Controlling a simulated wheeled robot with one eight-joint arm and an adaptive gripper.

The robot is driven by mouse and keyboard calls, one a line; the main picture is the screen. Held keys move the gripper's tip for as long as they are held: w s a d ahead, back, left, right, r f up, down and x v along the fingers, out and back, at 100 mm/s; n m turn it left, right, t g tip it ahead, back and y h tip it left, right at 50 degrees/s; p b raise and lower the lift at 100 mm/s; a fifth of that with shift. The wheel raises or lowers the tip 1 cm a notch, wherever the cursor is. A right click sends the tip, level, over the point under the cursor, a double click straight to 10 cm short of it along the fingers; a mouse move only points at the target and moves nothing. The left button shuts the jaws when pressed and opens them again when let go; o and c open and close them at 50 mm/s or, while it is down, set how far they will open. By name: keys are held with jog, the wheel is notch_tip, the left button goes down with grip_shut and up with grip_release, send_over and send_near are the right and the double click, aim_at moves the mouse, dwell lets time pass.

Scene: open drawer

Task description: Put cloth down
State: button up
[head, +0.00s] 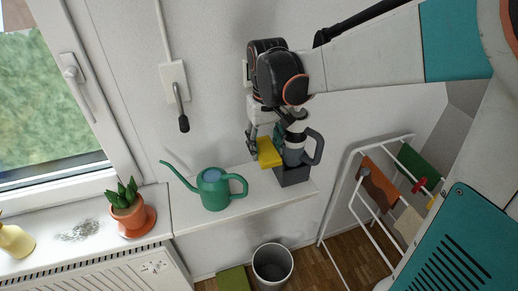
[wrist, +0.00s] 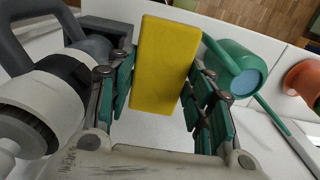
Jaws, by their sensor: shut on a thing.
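The cloth, a yellow folded block (head: 269,153), is in my gripper (head: 258,146) above the white ledge (head: 246,198). In the wrist view the cloth (wrist: 165,62) stands lengthwise between the two green-padded fingers (wrist: 160,92), which are shut on it from both sides. In the head view it hangs just left of a grey handled appliance (head: 294,150). Whether it touches the appliance or the ledge, I cannot tell. Part of the cloth is hidden by my gripper.
The appliance stands at a dark grey box (head: 291,176) on the ledge's right end. A green watering can (head: 214,190) stands left on the ledge. A potted plant (head: 130,213) is on the windowsill. A bin (head: 272,264) and drying rack (head: 352,160) stand below and right.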

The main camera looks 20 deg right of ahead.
aim_at(264, 191)
notch_tip(264, 191, down, 17)
jog(key=b, duration=0.4)
jog(key=shift+w+r+b, duration=0.15)
jog(key=shift+b, duration=0.2)
jog(key=shift+r, duration=0.1)
jog(key=o, duration=0.5)
jog(key=shift+f, duration=0.2)
jog(key=shift+o, duration=0.7)
jog(key=shift+r, duration=0.15)
